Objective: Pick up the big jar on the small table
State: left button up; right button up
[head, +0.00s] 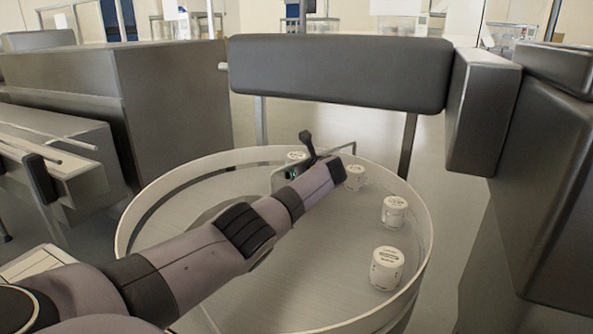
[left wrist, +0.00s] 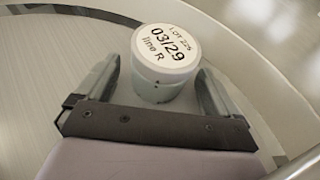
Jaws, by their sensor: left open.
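A white jar (left wrist: 165,48) with a round lid label reading "LOT 226, 03/29, line R" stands between the two fingers of my left gripper (left wrist: 158,75) in the left wrist view. The fingers are spread, one on each side of it; I cannot tell whether either touches. In the head view my left arm reaches over the round table (head: 425,235); its fingers are mostly hidden by the arm. Several white lidded jars stand there: one nearest (head: 387,268), one in the middle (head: 394,212), one farther (head: 355,178) and one partly hidden (head: 295,157). My right gripper is out of view.
A raised rim runs around the round table, close to the jars. A dark padded panel (head: 340,72) stands behind it. Grey box-like machinery (head: 170,100) is at the left and dark cabinets (head: 540,170) at the right. The table's middle looks clear of jars.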

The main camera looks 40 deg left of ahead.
pick_arm(q)
jog(key=shift+w+a, duration=0.1)
jog(key=shift+a, duration=0.1)
jog(key=c, duration=1.2)
